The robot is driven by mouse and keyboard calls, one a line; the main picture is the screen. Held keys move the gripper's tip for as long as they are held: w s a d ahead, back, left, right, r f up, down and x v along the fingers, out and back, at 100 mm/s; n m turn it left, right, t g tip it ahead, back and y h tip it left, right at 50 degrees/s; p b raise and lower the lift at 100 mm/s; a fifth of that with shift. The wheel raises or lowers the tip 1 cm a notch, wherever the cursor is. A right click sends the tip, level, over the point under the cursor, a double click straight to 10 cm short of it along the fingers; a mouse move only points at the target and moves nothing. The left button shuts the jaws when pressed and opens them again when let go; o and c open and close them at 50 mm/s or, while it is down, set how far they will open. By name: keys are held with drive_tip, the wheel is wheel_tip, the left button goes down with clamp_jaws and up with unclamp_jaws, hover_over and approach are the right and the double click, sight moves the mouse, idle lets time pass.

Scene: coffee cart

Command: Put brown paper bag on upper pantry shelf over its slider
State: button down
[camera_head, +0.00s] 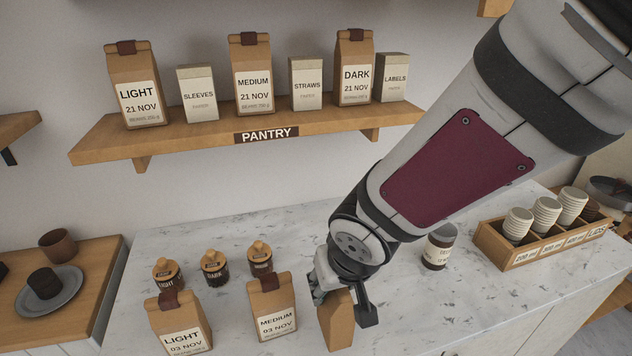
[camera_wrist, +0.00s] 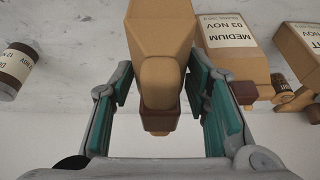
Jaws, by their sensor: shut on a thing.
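My gripper (camera_head: 343,290) is shut on a brown paper bag (camera_head: 336,321) at the counter's front, right of two other bags. The wrist view shows this bag (camera_wrist: 160,35) between the teal pads of my gripper (camera_wrist: 165,100), its dark clip near them. I see no label on it, and cannot tell if it rests on the counter. The pantry shelf (camera_head: 210,143) on the wall bears a LIGHT bag (camera_head: 135,85), a MEDIUM bag (camera_head: 250,75) and a DARK bag (camera_head: 354,68), all dated 21 NOV. I cannot make out a slider.
A LIGHT bag (camera_head: 180,322) and a MEDIUM bag (camera_head: 272,306), dated 03 NOV, stand left of my gripper with several small jars (camera_head: 214,268) behind. Shelf boxes (camera_head: 198,94) fill gaps between upper bags. A dark-labelled jar (camera_head: 438,247) and cup crate (camera_head: 530,250) stand right.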

drive_tip(key=w+f+p, duration=0.1)
drive_tip(key=w+f, duration=0.1)
drive_tip(key=w, duration=0.5)
drive_tip(key=w+a+f+p, duration=0.1)
drive_tip(key=w+f, duration=0.2)
drive_tip(key=w, duration=0.4)
drive_tip(key=shift+a, duration=0.15)
drive_tip(key=shift+w+f, duration=0.1)
drive_tip(key=shift+w, duration=0.05)
drive_tip(key=c, duration=0.9)
unclamp_jaws()
drive_tip(key=p+v, duration=0.1)
drive_tip(key=v, duration=1.1)
